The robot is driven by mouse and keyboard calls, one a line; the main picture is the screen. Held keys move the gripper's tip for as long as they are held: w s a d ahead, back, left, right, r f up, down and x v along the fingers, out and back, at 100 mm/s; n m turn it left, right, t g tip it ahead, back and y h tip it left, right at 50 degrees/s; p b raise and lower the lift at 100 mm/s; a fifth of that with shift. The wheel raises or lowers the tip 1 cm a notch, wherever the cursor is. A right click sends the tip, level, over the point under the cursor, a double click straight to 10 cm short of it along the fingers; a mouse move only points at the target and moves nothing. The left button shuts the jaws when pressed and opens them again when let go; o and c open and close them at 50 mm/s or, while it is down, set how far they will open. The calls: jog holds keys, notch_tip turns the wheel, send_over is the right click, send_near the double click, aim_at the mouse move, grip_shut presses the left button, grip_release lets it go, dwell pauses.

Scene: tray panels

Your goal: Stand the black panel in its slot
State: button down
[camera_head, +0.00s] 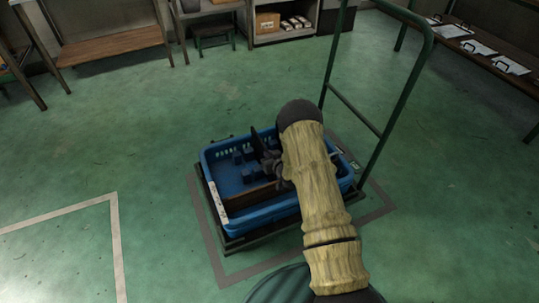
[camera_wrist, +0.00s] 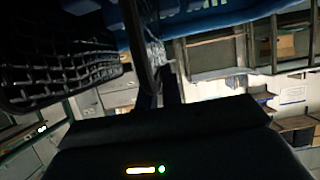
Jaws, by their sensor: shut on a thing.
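The black panel (camera_head: 257,143) shows as a thin dark upright shape inside the blue crate (camera_head: 207,170), a little left of my wrist. My gripper (camera_head: 271,166) is shut on the panel, over the middle of the crate. In the wrist view the panel (camera_wrist: 146,42) appears nearly edge-on, with my gripper's fingers (camera_wrist: 158,92) at its end. Small blue slot blocks (camera_head: 247,171) stand on the crate floor left of the panel. I cannot tell whether the panel's lower edge is in a slot; my arm hides the crate's right part.
The crate sits on a dark trolley (camera_head: 236,243) with a tall green handle (camera_head: 392,103) at its right. A brown divider (camera_head: 250,196) lies along the crate's near side. A dark gridded thing (camera_wrist: 62,65) fills the wrist view's left. Open floor surrounds the trolley.

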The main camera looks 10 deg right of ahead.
jog(key=shift+a, duration=0.1)
jog(key=c, duration=1.5)
grip_release()
jog(key=shift+s, duration=0.15)
jog(key=p+v, duration=0.6)
jog(key=v, duration=1.1)
jog(key=shift+r, duration=0.1)
